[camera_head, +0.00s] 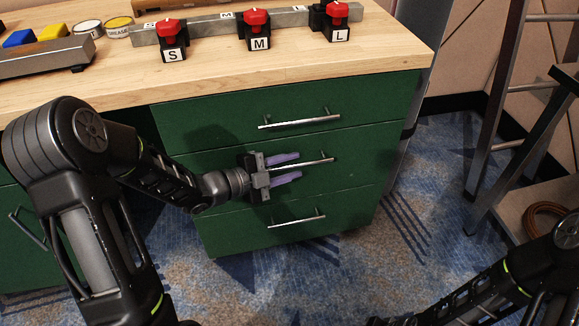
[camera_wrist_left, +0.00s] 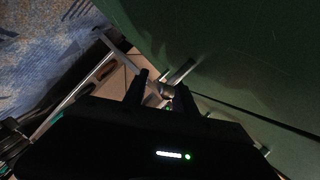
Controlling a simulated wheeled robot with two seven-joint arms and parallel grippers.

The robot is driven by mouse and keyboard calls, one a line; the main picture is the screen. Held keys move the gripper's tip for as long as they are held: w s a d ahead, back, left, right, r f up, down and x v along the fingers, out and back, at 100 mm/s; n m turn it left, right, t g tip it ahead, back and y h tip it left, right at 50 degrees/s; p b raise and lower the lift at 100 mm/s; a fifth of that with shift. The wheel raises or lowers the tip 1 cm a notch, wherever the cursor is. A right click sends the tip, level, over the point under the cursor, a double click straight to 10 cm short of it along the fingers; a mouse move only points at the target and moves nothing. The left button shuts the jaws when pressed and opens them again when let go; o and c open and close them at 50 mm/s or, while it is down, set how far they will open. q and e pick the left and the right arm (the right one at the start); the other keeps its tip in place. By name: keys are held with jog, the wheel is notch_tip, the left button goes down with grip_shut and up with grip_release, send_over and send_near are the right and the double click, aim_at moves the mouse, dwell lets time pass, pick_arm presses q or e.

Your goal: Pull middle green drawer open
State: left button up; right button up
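A green cabinet with three stacked drawers stands under the workbench. The middle drawer (camera_head: 345,178) looks shut, and its silver bar handle (camera_head: 318,161) runs across its front. My left gripper (camera_head: 288,167) is at this handle, its two purple fingers apart, one above and one below the bar. The wrist view shows dark fingers and a bar end (camera_wrist_left: 181,72) near the green front (camera_wrist_left: 230,60); contact cannot be told. My right arm (camera_head: 490,290) enters at the lower right, with its gripper out of view.
The top drawer handle (camera_head: 300,121) and bottom drawer handle (camera_head: 297,221) lie close above and below. A ladder (camera_head: 495,110) stands at right. Blue carpet (camera_head: 420,200) is clear beside the cabinet.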

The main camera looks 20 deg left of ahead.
pick_arm(q)
jog(key=shift+c, duration=0.5)
grip_shut()
dwell(0.8)
